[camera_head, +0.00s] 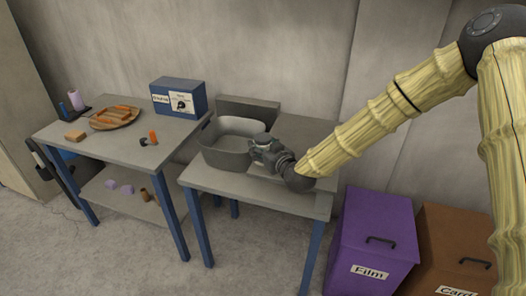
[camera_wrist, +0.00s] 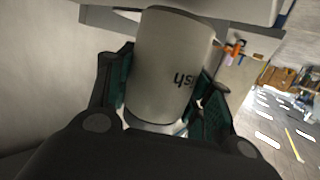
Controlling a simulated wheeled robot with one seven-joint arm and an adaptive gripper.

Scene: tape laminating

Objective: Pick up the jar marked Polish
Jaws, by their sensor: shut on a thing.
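A pale grey jar (camera_wrist: 172,62) fills the middle of the wrist view, with dark letters ending in "sh" on its side; the rest of the label is hidden. My gripper (camera_wrist: 165,95) is shut on the jar, one teal-padded finger on each side of it. In the head view my gripper (camera_head: 260,150) is over the right table, by the right rim of a grey tub (camera_head: 222,158). The jar is hard to make out there, and I cannot tell whether it touches anything below.
The left table (camera_head: 105,150) holds a wooden plate (camera_head: 114,118) with orange-topped pieces, a blue-and-white box (camera_head: 178,97), a small block (camera_head: 75,135) and an orange-handled tool (camera_head: 150,139). A purple Film bin (camera_head: 375,230) and a brown Card bin (camera_head: 455,240) stand at right.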

